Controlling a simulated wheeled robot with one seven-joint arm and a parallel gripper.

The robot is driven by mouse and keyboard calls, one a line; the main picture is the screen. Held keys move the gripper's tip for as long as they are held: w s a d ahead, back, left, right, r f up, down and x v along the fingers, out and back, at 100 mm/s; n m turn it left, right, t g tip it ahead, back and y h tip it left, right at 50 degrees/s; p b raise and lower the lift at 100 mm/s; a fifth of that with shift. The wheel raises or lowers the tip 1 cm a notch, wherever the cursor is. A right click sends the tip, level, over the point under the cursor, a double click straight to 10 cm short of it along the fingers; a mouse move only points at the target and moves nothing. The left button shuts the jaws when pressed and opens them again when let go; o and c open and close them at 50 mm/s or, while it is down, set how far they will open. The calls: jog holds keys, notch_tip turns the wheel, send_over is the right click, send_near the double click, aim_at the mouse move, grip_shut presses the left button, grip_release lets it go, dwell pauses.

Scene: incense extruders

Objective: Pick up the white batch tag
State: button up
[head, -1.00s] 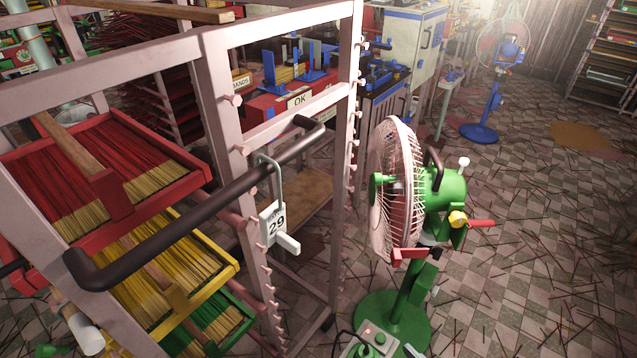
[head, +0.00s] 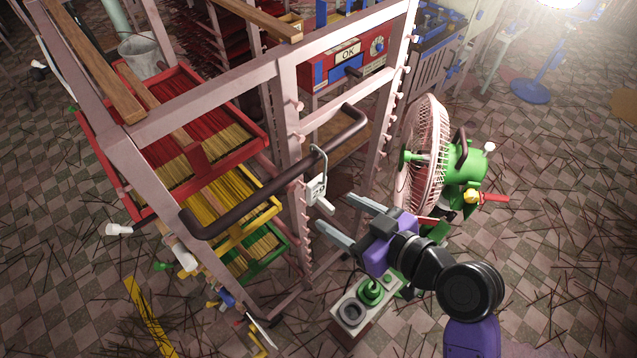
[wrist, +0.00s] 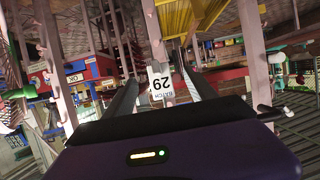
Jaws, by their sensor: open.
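The white batch tag (head: 315,189) hangs by a wire hook from the dark handle bar (head: 285,175) on the front of the pale rack. A short white tab sticks out from its lower part. In the wrist view the tag (wrist: 161,84) reads "BATCH 29" and appears upside down, between the two finger lines. My gripper (head: 334,211) is open and empty, to the lower right of the tag in the head view, its fingers pointing towards it. Whether the fingertips reach the tag's depth I cannot tell.
The pale rack (head: 291,130) holds red, yellow and green trays of incense sticks. A green fan (head: 465,165) stands close to the right of my gripper. A control box with a green button (head: 370,290) is below. The floor carries scattered sticks.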

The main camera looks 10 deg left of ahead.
aim_at(329, 205)
jog(key=p+x, duration=0.1)
jog(key=x, duration=0.4)
jog(key=shift+w+d, duration=0.1)
jog(key=shift+w, duration=0.05)
jog(key=shift+c, duration=0.3)
grip_shut()
